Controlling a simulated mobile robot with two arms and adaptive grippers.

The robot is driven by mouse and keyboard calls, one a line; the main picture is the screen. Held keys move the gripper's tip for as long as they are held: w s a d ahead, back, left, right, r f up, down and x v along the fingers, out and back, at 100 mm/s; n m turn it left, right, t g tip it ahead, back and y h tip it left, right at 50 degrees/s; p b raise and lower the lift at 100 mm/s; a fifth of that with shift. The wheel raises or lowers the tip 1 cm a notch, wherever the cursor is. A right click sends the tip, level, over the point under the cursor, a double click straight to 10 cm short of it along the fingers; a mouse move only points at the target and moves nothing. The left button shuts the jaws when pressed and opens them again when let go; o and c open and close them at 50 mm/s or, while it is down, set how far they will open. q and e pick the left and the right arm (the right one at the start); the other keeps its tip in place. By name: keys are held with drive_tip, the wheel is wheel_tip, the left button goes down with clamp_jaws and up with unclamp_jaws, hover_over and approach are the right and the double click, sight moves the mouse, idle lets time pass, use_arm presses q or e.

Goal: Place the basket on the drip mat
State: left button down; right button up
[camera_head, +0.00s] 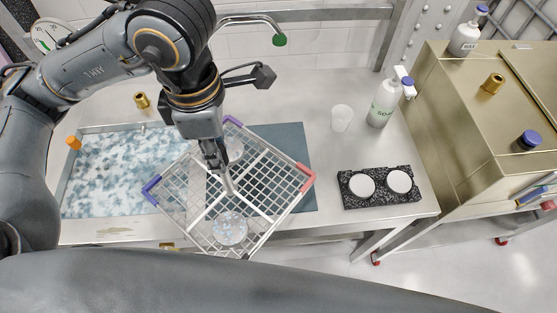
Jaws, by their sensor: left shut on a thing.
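The wire basket (268,190) has purple and red corner pieces and a central handle. Clear round glassware lies in it at the front and the back. My left gripper (226,182) is shut on the basket's handle from above. The drip mat (298,140) is a flat blue-grey sheet on the counter, partly hidden by the basket. The basket overlaps the mat in the picture, and its front corner reaches past the counter's front edge. I cannot tell its exact height above the mat. My right gripper is not in view.
A sink of bluish foamy water (115,175) lies left of the mat. Right of it stand a clear cup (341,118), a white bottle (382,103) and a black tray (352,200) with two white discs. A brass-coloured cabinet (455,130) stands at the right.

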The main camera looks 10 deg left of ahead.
use_arm(q)
drive_tip(key=shift+w+d, duration=0.15)
drive_tip(key=shift+w, duration=0.05)
drive_tip(key=w+d+f+p, duration=0.1)
drive_tip(key=w+f+p, duration=0.5)
drive_tip(key=w+f, duration=0.7)
drive_tip(key=shift+w+d, duration=0.2)
drive_tip(key=shift+d, duration=0.1)
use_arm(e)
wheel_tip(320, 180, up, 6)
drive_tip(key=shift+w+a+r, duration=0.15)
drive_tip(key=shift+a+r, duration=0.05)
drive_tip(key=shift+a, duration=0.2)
use_arm(q)
drive_tip(key=shift+f, duration=0.1)
drive_tip(key=c, duration=1.1)
unclamp_jaws()
drive_tip(key=shift+s, duration=0.1)
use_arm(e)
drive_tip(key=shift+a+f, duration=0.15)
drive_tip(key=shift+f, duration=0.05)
